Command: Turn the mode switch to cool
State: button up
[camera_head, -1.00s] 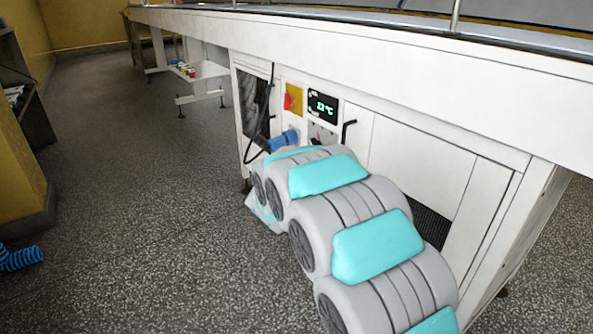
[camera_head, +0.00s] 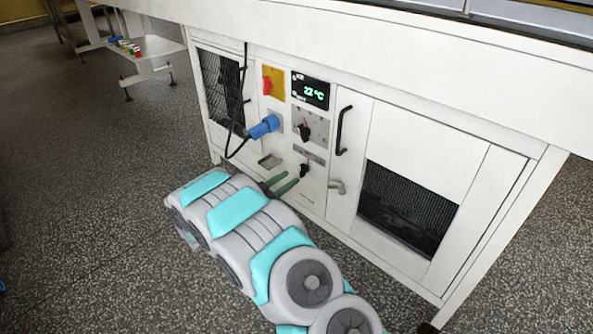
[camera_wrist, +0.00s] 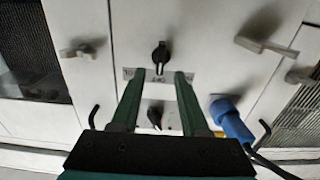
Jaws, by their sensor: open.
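Two black rotary knobs are on the white cabinet front: an upper knob (camera_head: 305,130) and a lower knob (camera_head: 304,170) beneath a small label plate (camera_head: 309,155). The lettering is too small to read, so I cannot tell for sure which is the mode switch. The wrist view is upside down against the head view. There the lower knob (camera_wrist: 160,54) stands upright just beyond the fingertips, and the upper knob (camera_wrist: 155,116) shows tilted between the fingers. My gripper (camera_head: 286,179) has green fingers, open and empty, in front of the lower knob, apparently not touching it.
A blue plug (camera_head: 265,126) with a black cable sticks out left of the knobs. A red switch on a yellow plate (camera_head: 273,84) and a display (camera_head: 311,91) reading 22 °C are above.

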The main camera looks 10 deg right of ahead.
aim_at(300, 171)
jog(key=shift+x, duration=2.8)
jog(key=shift+c, duration=0.3)
grip_shut()
